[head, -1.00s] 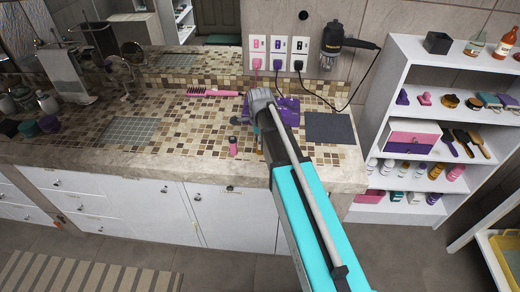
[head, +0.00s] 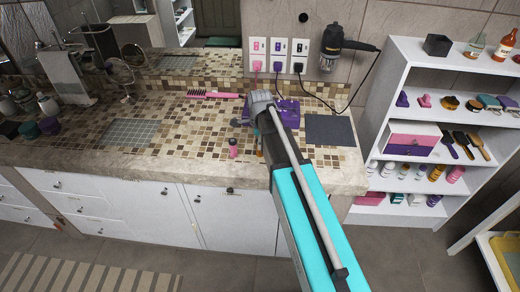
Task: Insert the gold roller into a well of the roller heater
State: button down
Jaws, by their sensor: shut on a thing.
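My gripper (head: 258,137) is over the tiled counter, mostly hidden behind my wrist and forearm. A small gold-orange sliver (head: 260,153) shows just below it, beside my forearm. It appears to be the gold roller, held in the shut jaws; the rest of it is hidden. The purple roller heater (head: 290,112) lies on the counter behind my wrist, which covers its left part. Its wells cannot be made out. The gripper is on the near side of the heater.
A pink roller (head: 233,147) stands on the counter left of my gripper. A pink comb (head: 212,95) lies behind it. A dark mat (head: 329,129) is to the right. Outlets with cords (head: 279,57) and a hanging dryer (head: 338,43) are on the wall. The counter is clear at left centre.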

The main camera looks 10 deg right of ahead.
jog(key=shift+r, duration=0.15)
notch_tip(320, 180, up, 3)
jog(key=p, duration=0.3)
jog(key=s+r+p, duration=0.9)
jog(key=s+p, duration=0.1)
jog(key=s, duration=0.4)
jog(key=shift+d+r, duration=0.2)
jog(key=shift+r, duration=0.15)
jog(key=shift+f, duration=0.1)
dwell(0.4)
notch_tip(320, 180, down, 5)
jog(key=b, duration=0.5)
jog(key=shift+s, duration=0.15)
dwell(0.6)
